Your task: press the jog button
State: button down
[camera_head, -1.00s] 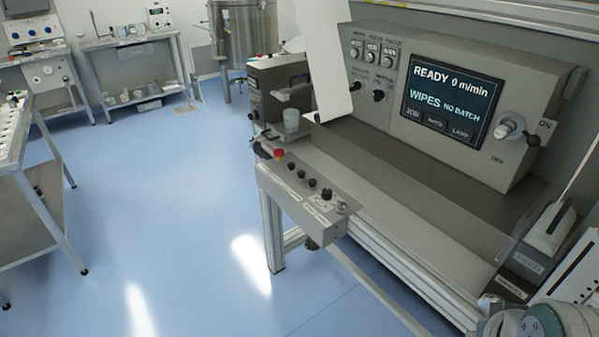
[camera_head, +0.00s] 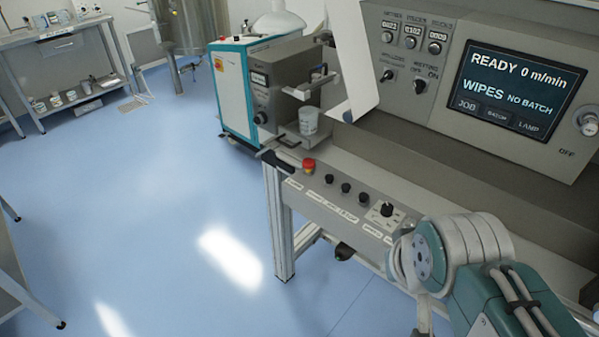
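A grey control strip (camera_head: 319,203) runs along the front edge of the machine in the head view. It carries a red button (camera_head: 308,166) at its far end, then black buttons (camera_head: 345,188) in a row, then a black rotary knob (camera_head: 386,209) on a pale plate. The small labels are too blurred to tell which button is jog. My arm's green and grey links fill the lower right and cover the near end of the strip. My gripper is not in view.
The machine's screen (camera_head: 508,90) reads READY 0 m/min, WIPES NO BATCH. A white web (camera_head: 355,60) hangs left of it. A grey device (camera_head: 285,90) with a beaker (camera_head: 308,121) stands beyond the strip. Blue floor (camera_head: 150,200) is clear to the left.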

aim_at(346, 187)
jog(key=i+j, duration=0.15)
jog(key=j, duration=0.2)
jog(key=i+j+u, duration=0.1)
jog(key=j, duration=0.25)
jog(key=i+j+u, duration=0.1)
jog(key=i+j, duration=0.15)
jog(key=j, duration=0.1)
